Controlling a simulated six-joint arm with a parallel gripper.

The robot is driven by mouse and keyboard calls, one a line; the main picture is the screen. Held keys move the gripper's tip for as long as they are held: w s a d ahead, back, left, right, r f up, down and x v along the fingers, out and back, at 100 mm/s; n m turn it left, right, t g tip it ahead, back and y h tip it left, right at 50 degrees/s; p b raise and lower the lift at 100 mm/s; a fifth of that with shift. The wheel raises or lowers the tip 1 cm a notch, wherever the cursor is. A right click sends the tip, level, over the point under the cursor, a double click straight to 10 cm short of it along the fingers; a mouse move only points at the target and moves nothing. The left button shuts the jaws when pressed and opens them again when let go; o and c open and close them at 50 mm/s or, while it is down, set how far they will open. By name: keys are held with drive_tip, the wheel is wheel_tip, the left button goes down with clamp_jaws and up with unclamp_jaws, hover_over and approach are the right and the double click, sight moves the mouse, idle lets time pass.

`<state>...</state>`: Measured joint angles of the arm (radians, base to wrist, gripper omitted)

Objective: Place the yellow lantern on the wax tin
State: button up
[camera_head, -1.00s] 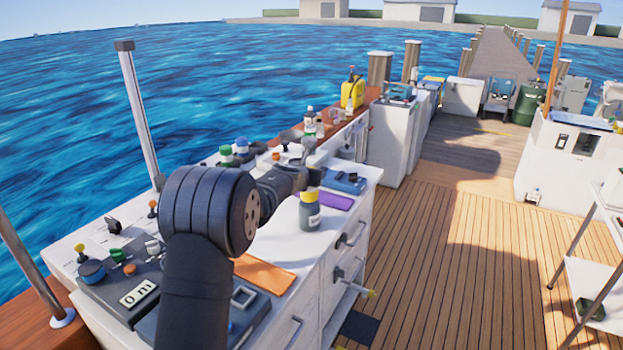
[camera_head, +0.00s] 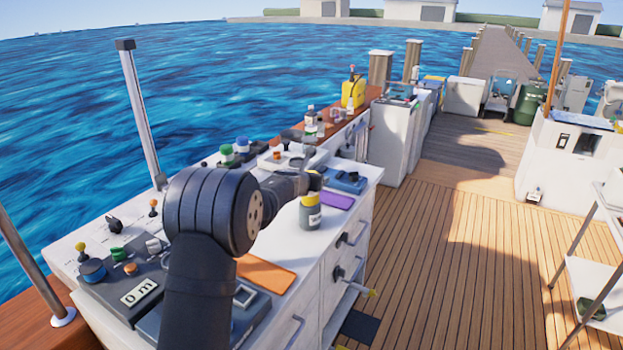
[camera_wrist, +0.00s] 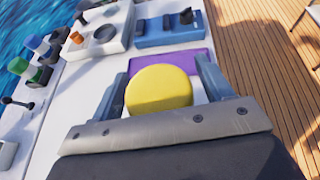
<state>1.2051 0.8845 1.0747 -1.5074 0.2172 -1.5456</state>
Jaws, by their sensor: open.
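A dark grey jar with a yellow top and a white label (camera_head: 310,215) stands upright on the white counter. My gripper (camera_head: 315,180) is just above it in the head view. In the wrist view a round yellow top (camera_wrist: 159,91) shows between the two spread fingers of my gripper (camera_wrist: 163,75), with a gap at each side; it appears to be this jar's top. A boxy yellow object with a dark handle or cap (camera_head: 352,91) stands far off on the wooden rail. I cannot tell which yellow thing is the lantern, nor identify the wax tin.
A purple mat (camera_head: 337,202) and a blue device (camera_head: 343,182) lie beyond the jar. An orange mat (camera_head: 265,274) lies nearer. Green- and blue-topped items (camera_head: 241,145) stand at the left. The counter's right edge drops to the plank deck (camera_head: 440,270).

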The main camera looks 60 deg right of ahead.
drive_tip(key=shift+r, duration=0.1)
drive_tip(key=shift+a+r, duration=0.15)
drive_tip(key=v, duration=1.1)
drive_tip(key=shift+a, duration=0.35)
drive_tip(key=shift+s+d, duration=0.1)
drive_tip(key=shift+d, duration=0.05)
drive_tip(key=x, duration=1.2)
drive_tip(key=shift+r, duration=0.1)
